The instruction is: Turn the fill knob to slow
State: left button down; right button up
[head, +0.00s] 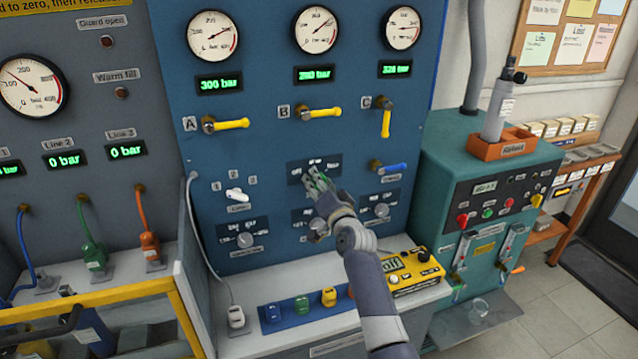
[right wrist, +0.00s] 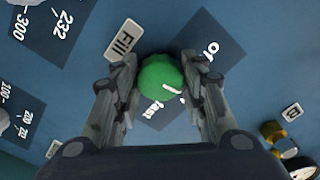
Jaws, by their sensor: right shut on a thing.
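The fill knob (right wrist: 160,84) is round and green with a white pointer mark. It sits on a dark label plate (right wrist: 222,42) on the blue panel, beside a small "Fill" tag (right wrist: 124,40). In the right wrist view "off" reads at the plate's upper right and "fast" below the knob. The white mark points right and slightly down, between those words; the right finger hides part of the plate there. My right gripper (right wrist: 161,84) is shut on the knob, one finger on each side. In the head view my right gripper (head: 318,186) covers most of the knob. My left gripper is not in view.
Yellow valve handles A (head: 230,124), B (head: 322,112) and C (head: 386,122) are above, with a blue handle (head: 390,168) to the right. A white knob (head: 237,195) is to the left; grey knobs, including one at the right (head: 381,210), are below. A yellow box (head: 412,275) stands on the shelf.

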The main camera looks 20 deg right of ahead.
jog(key=shift+m, duration=0.8)
jog(key=o, duration=1.1)
jog(key=shift+c, duration=0.2)
jog(key=s, duration=1.2)
jog(key=shift+d, duration=0.2)
